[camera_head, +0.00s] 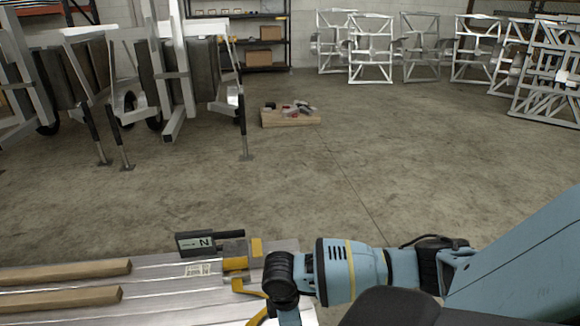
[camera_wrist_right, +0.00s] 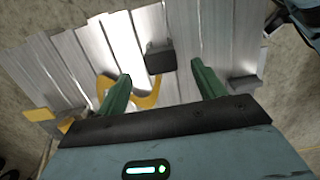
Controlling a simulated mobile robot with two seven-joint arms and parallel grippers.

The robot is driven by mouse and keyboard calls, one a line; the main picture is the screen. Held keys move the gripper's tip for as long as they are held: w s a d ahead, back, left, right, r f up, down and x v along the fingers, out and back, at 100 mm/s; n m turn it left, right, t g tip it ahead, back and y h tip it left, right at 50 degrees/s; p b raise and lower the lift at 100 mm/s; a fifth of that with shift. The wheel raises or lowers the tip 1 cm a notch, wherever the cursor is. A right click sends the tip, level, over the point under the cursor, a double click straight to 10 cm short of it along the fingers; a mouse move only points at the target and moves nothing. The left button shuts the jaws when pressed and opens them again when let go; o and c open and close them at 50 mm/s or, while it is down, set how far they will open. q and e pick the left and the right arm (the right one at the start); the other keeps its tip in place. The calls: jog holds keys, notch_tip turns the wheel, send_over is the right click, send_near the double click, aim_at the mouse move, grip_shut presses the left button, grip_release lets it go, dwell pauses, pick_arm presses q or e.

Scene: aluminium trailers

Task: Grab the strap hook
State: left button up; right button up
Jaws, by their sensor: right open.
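A yellow curved piece that looks like the strap hook (camera_wrist_right: 148,101) lies over the aluminium trailer bed (camera_wrist_right: 215,42) in the right wrist view. Its curve shows between the green fingers of my right gripper (camera_wrist_right: 161,71), nearer the left finger, which covers part of it. The gripper is open, and nothing is clamped in it. In the head view a yellow hooked piece (camera_head: 247,288) shows beside my right wrist, on the metal bed (camera_head: 190,310). The fingers are not clearly visible there. My left gripper is not in view.
A dark block (camera_wrist_right: 160,58) sits on the bed just beyond the fingertips. A dark labelled box (camera_head: 195,243) stands at the bed's far edge. Wooden bars (camera_head: 65,271) lie on the bed at left.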

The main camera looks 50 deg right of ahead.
jog(key=shift+s+d+f, duration=0.1)
jog(key=shift+f, duration=1.35)
notch_tip(320, 180, down, 4)
jog(key=shift+s+f+b, duration=0.1)
jog(key=shift+f+b, duration=0.05)
jog(key=shift+b, duration=0.6)
jog(key=shift+d+f, duration=0.1)
jog(key=shift+f, duration=0.1)
jog(key=c, duration=1.2)
